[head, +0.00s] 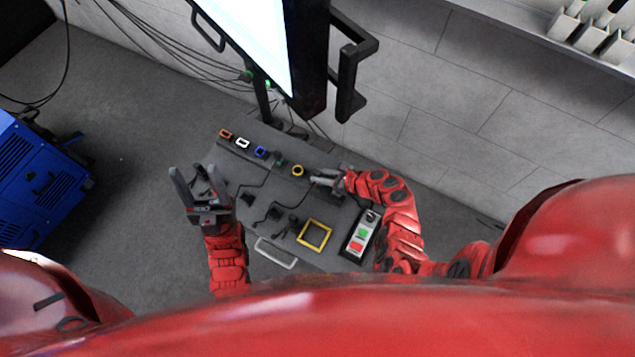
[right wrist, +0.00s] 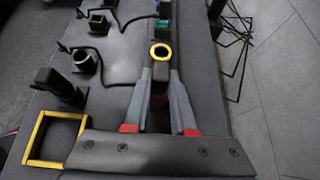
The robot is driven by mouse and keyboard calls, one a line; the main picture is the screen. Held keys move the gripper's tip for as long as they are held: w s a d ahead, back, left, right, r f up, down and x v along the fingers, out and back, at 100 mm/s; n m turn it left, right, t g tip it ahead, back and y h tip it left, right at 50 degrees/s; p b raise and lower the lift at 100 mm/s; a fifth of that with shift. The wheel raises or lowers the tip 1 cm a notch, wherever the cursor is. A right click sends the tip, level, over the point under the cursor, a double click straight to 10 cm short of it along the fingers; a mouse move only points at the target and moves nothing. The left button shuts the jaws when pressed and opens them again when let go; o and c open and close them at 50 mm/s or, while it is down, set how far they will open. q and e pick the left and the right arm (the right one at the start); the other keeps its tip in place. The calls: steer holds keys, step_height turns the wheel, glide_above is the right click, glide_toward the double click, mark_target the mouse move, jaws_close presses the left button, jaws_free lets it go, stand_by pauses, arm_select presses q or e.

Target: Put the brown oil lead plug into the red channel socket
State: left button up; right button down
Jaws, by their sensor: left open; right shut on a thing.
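The red channel socket (head: 225,133), an orange-red frame, is at the far left end of the socket row on the grey bench. My right gripper (head: 318,179) is at the row's right end, beside the round yellow-ringed socket (head: 297,170). In the right wrist view its fingers (right wrist: 160,82) are shut on a dark plug (right wrist: 160,72), just below the yellow ring (right wrist: 160,51). I cannot make out a brown colour on this plug, nor whether it touches the ring. My left gripper (head: 194,170) is open and empty, left of the bench.
White (head: 242,142), blue (head: 260,152) and green (head: 279,160) sockets lie between the red and yellow ones. Dark plugs with cables (head: 248,198) stand on the bench. A yellow square frame (head: 314,235) and a button box (head: 361,234) are nearer. A monitor (head: 250,40) overhangs the back.

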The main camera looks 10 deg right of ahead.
steer(key=c, duration=0.7)
jaws_free()
steer(key=shift+o, duration=0.2)
steer(key=v, duration=1.7)
steer(key=shift+d+b, duration=0.2)
steer(key=shift+b, duration=0.15)
steer(key=shift+r, duration=0.15)
